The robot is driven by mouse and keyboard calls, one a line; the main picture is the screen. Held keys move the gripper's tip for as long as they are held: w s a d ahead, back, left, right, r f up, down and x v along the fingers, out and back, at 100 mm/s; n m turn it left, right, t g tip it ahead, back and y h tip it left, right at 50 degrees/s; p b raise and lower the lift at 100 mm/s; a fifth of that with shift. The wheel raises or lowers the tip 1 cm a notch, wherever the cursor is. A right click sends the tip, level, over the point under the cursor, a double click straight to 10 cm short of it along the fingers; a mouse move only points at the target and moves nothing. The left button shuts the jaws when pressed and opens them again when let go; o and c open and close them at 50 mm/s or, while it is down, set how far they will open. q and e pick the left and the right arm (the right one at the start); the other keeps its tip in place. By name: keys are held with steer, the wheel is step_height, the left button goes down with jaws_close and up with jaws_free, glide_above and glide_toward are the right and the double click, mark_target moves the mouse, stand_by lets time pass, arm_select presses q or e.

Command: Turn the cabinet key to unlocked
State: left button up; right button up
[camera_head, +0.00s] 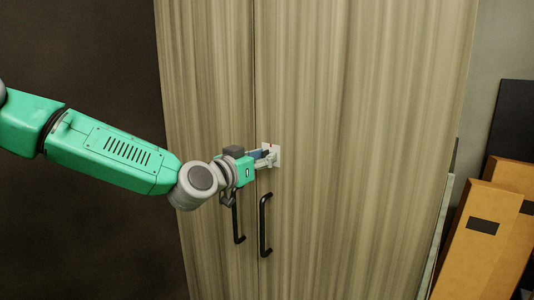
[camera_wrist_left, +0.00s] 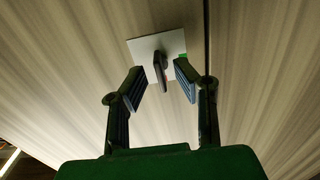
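My left gripper (camera_head: 264,157) is at the plate and hides the key in the head view. In the left wrist view my left gripper (camera_wrist_left: 158,76) is open, with one finger on each side of the key and gaps visible. My right gripper is not in view.
Two black bar handles, one left (camera_head: 237,218) and one right (camera_head: 264,225), hang just below the lock plate, close under my left wrist. Orange-brown boxes or panels (camera_head: 485,225) lean at the far right.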

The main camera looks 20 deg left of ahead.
arm_select(q)
steer(key=shift+w+a+f, duration=0.15)
steer(key=shift+w+a, duration=0.1)
steer(key=shift+w, duration=0.35)
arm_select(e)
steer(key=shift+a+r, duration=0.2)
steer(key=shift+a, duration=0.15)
arm_select(q)
steer(key=shift+d, duration=0.15)
steer(key=shift+d, duration=0.15)
steer(key=c, duration=0.6)
steer(key=shift+d, duration=0.1)
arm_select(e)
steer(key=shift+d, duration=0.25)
